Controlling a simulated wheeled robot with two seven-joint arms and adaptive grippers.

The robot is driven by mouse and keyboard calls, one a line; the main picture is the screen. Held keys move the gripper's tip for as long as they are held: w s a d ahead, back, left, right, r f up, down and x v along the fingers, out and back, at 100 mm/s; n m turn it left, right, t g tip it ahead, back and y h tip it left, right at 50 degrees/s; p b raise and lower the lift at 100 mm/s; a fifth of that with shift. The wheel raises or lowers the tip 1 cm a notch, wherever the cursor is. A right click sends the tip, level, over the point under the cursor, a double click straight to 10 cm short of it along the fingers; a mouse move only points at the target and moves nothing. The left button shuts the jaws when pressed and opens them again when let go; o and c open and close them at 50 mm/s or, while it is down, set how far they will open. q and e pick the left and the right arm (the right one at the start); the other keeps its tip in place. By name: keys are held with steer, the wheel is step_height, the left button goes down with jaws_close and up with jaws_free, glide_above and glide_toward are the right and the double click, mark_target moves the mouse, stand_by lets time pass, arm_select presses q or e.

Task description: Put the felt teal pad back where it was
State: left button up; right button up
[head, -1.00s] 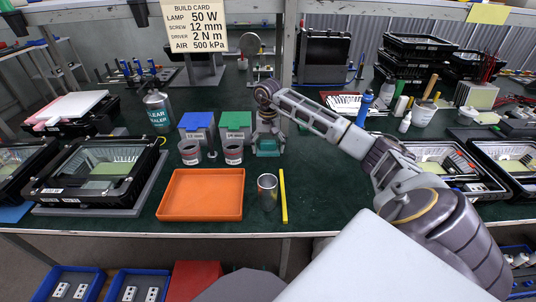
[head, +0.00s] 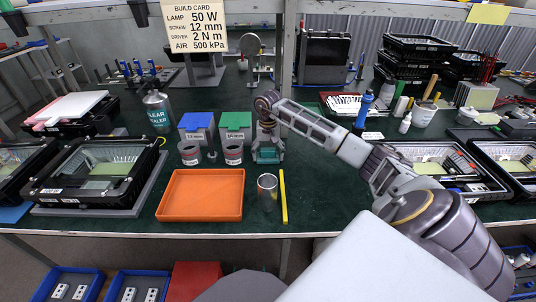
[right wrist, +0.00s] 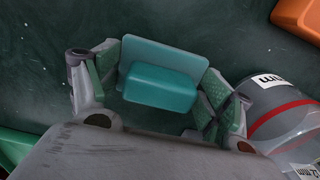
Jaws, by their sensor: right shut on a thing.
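The teal pad (head: 268,157) is between the fingers of my right gripper (head: 268,147), right of the two small cans and behind the metal cup. In the right wrist view the pad (right wrist: 160,88) is a thick block with a thinner, wider plate behind it. My right gripper (right wrist: 158,92) is shut on it, with green-lined fingers at both sides. The pad is at or close to the green bench top; I cannot tell whether it touches. My left gripper is not in view.
A can with a red band (right wrist: 287,118) is close beside the right finger. Blue (head: 195,121) and green (head: 235,121) bins stand left of the gripper. An orange tray (head: 200,214), a metal cup (head: 267,190) and a yellow strip (head: 283,197) lie in front. Bench right of the strip is clear.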

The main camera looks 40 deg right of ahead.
steer(key=shift+f, duration=0.15)
steer(key=o, duration=0.9)
steer(key=shift+o, duration=0.2)
